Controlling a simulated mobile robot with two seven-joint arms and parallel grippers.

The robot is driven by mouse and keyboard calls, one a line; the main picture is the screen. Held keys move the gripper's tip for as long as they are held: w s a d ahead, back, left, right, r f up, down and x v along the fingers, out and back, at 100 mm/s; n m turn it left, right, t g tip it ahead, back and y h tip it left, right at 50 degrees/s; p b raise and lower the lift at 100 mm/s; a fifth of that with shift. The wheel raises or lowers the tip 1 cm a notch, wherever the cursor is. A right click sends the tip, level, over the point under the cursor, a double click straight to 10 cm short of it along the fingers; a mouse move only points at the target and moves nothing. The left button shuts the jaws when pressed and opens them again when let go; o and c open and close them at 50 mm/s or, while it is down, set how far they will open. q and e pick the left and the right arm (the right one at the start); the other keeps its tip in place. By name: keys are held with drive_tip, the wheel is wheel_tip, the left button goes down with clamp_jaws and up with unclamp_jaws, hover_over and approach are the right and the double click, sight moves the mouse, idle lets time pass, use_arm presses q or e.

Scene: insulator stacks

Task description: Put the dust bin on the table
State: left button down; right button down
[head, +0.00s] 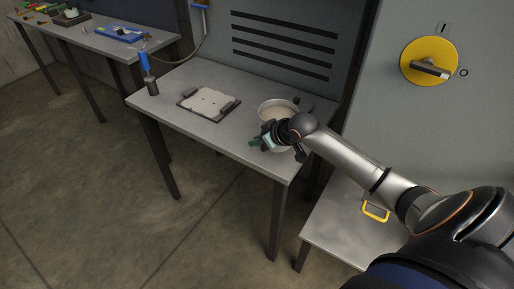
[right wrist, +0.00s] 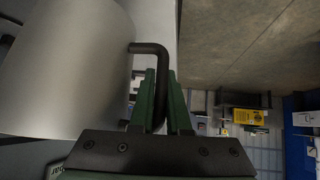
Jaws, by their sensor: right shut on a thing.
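The dust bin (head: 279,107) is a light, open-topped metal cylinder at the right end of the middle grey table (head: 165,108). My right gripper (head: 264,140) is at its near side, and my wrist hides part of the bin. In the right wrist view the bin (right wrist: 70,65) fills the left, with a bent black handle (right wrist: 148,48) on its side. The green fingers of my right gripper (right wrist: 161,100) are shut on that handle. I cannot tell whether the bin's base touches the tabletop. My left gripper is not in view.
A dark-framed pale plate (head: 208,101) lies on the same table, left of the bin. A lower surface with a yellow handle (head: 376,212) is at right. A yellow rotary switch (head: 428,61) is on the cabinet.

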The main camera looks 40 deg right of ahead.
drive_tip(key=shift+w+f, duration=0.2)
drive_tip(key=shift+f, duration=1.4)
drive_tip(key=c, duration=1.3)
unclamp_jaws()
drive_tip(key=shift+f, duration=0.25)
drive_tip(key=o, duration=0.4)
drive_tip(key=shift+r, duration=0.1)
